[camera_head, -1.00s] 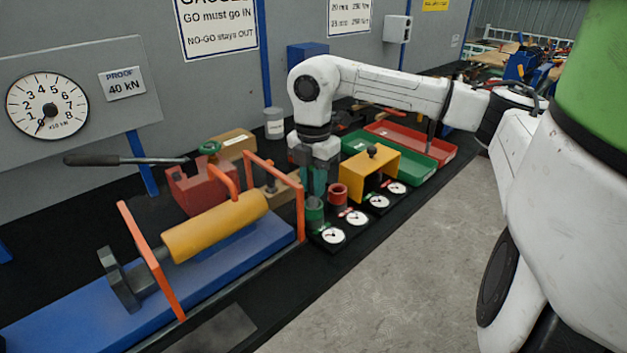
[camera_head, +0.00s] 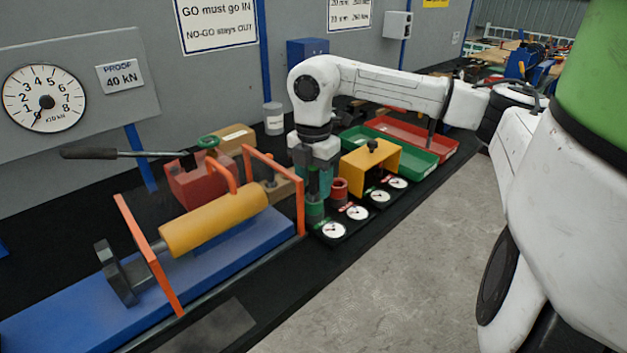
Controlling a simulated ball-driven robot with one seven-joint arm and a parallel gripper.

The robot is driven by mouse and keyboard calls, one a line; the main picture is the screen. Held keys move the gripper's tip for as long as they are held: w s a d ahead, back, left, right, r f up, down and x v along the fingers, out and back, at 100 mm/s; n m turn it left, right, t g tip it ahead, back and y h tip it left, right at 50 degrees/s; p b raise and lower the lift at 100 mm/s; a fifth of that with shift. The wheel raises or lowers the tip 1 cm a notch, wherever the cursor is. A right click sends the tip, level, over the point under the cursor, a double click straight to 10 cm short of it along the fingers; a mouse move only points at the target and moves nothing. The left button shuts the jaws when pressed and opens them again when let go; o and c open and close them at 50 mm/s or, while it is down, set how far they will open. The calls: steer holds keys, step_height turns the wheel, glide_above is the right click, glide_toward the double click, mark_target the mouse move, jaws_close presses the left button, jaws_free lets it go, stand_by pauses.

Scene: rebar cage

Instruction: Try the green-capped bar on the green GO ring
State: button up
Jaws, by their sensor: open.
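The green GO ring (camera_head: 315,209) stands on the black bench at the near end of the gauge row. My gripper (camera_head: 316,190) points straight down just above this ring, with its jaws open. A dark upright shape shows between or in front of the teal fingers, above the ring. I cannot tell whether it is the bar or part of a finger. No green cap can be made out; the gripper hides that area. The red ring (camera_head: 339,190) stands to the right, close beside my fingers.
White dials (camera_head: 334,231) line the bench's front edge. The orange frame (camera_head: 300,210) of the blue press stands close left.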

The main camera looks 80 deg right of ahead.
step_height(320, 180, up, 11)
steer(key=shift+f, duration=0.1)
stand_by(0.6)
stand_by(0.9)
